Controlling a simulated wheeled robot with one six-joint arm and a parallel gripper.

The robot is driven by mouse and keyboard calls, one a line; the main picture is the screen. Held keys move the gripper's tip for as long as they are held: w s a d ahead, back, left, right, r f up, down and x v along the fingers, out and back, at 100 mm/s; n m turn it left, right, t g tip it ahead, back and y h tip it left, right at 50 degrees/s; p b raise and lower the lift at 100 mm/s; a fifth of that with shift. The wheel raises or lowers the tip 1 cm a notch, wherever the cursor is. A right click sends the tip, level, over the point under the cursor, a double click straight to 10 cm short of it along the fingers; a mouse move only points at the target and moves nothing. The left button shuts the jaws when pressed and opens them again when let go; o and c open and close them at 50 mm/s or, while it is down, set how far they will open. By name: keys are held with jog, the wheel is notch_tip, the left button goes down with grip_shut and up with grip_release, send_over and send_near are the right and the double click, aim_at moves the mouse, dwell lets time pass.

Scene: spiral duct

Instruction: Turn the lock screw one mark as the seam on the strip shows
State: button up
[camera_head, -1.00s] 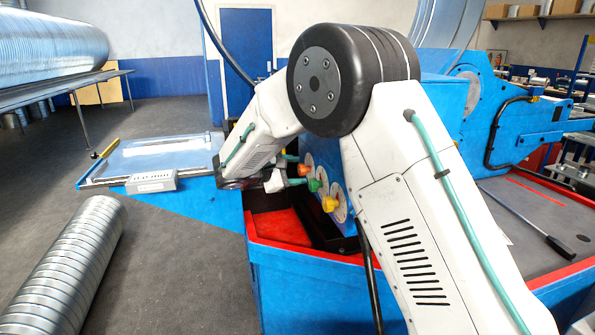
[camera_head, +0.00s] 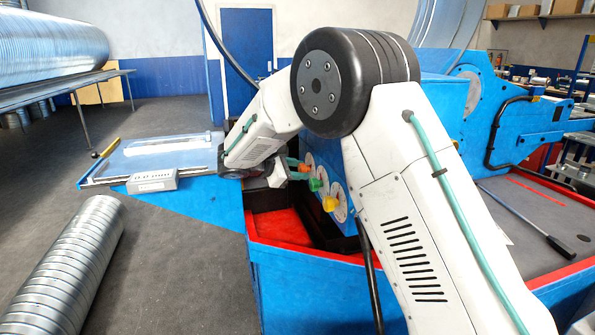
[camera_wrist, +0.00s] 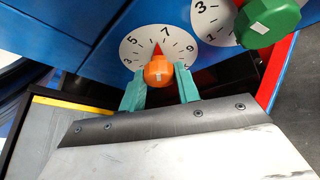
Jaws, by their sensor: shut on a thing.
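In the wrist view, an orange knob (camera_wrist: 158,70) sits on a white numbered dial (camera_wrist: 130,52) with a red pointer wedge (camera_wrist: 160,48) aimed up close to the 7. My gripper (camera_wrist: 160,78) has its two teal fingers shut on the orange knob, one on each side. In the head view, my gripper (camera_head: 297,170) reaches the orange knob (camera_head: 304,168) from the left, on the machine's blue panel. I cannot make out a strip seam in these frames.
A green knob (camera_wrist: 268,20) on its own dial (camera_wrist: 212,18) sits close to the right of the orange one. A yellow knob (camera_head: 329,204) is lower on the panel (camera_head: 345,170). A red-lined tray (camera_head: 283,228) lies below the knobs.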

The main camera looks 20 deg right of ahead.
jog(key=shift+n+g, duration=0.6)
jog(key=shift+n, duration=0.3)
jog(key=shift+r, duration=0.1)
jog(key=o, duration=1)
jog(key=shift+c, duration=0.2)
jog(key=shift+a, duration=0.1)
jog(key=v, duration=0.7)
jog(key=shift+a+r, duration=0.2)
jog(key=shift+a, duration=0.05)
